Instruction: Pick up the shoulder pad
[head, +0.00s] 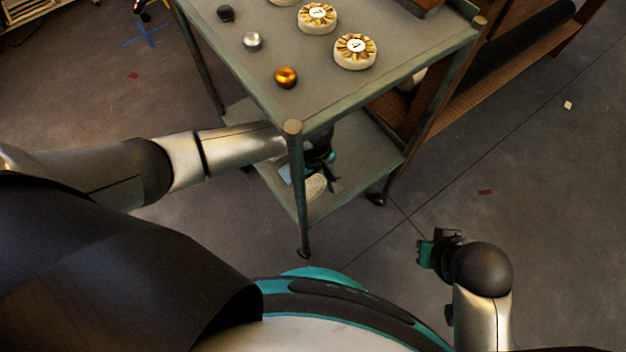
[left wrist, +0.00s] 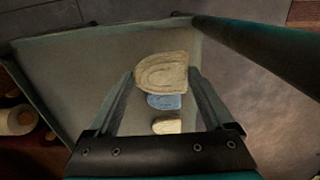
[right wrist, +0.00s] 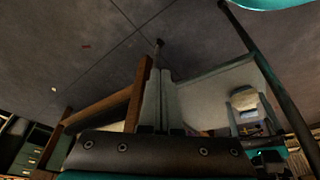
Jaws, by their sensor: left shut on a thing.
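My left gripper (head: 325,170) reaches in over the lower shelf of the green metal cart. In the left wrist view it is shut on a cream, rounded shoulder pad (left wrist: 161,72), which sits between the fingertips (left wrist: 162,80). A blue pad (left wrist: 165,102) and a smaller-looking cream pad (left wrist: 166,126) show behind it, between the fingers. A cream pad also shows below the gripper in the head view (head: 316,187). My right gripper (head: 430,256) is away from the cart over the floor; its fingers (right wrist: 160,85) are together and empty.
The cart's top (head: 300,100) carries an orange ball (head: 286,77), a silver ball (head: 252,41), a dark ball (head: 226,13) and cream-and-gold rosettes (head: 355,51). A corner post (head: 298,190) stands close to my left gripper. Open floor lies to the right.

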